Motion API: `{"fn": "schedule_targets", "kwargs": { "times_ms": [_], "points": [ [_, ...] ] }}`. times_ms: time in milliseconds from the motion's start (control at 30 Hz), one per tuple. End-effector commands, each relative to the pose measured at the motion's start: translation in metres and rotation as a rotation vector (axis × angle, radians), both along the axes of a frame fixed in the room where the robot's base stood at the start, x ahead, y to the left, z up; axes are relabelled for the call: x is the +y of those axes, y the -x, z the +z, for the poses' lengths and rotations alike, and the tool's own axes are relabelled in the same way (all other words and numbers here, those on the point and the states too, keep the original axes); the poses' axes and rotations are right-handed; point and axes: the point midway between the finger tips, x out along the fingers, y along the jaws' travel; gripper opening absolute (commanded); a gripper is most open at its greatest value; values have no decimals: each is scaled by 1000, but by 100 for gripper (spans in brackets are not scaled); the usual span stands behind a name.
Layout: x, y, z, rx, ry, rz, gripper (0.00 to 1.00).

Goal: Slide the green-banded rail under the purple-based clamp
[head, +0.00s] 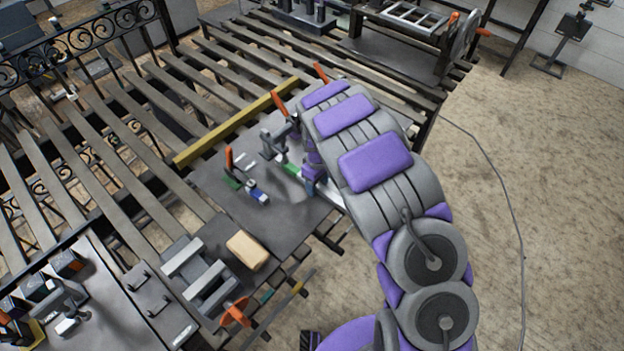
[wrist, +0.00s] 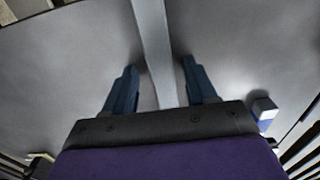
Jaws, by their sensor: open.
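In the wrist view my gripper (wrist: 160,64) is open, its two dark blue fingers apart on either side of a grey bar (wrist: 153,40), which looks like the rail. I cannot tell whether the fingers touch it. No green band shows on the part in the wrist view. In the head view a green and white piece (head: 291,169) lies on the dark plate (head: 215,190), close to my purple wrist parts; it may be the rail's banded part. Clamps with orange handles stand around it, one at the left (head: 230,162) with a green base. I cannot make out the purple-based clamp for certain.
A yellow bar (head: 236,122) lies behind the plate on the slatted bench. A blue and white block (head: 257,194) sits on the plate. A tan block (head: 246,250) and a vise with an orange handle (head: 236,312) are at the front. Open floor lies at the right.

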Motion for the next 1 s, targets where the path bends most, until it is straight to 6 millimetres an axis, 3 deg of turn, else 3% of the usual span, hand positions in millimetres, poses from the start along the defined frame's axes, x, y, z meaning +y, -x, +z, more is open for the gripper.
{"fn": "schedule_targets", "kwargs": {
  "times_ms": [167, 400, 733, 1000],
  "points": [
    [8, -1, -1, -2, 8, 2, 55],
    [13, -1, -2, -2, 13, 3, 32],
    [2, 0, 0, 0, 3, 1, 1],
    [9, -1, 0, -5, 9, 2, 0]
  ]
}}
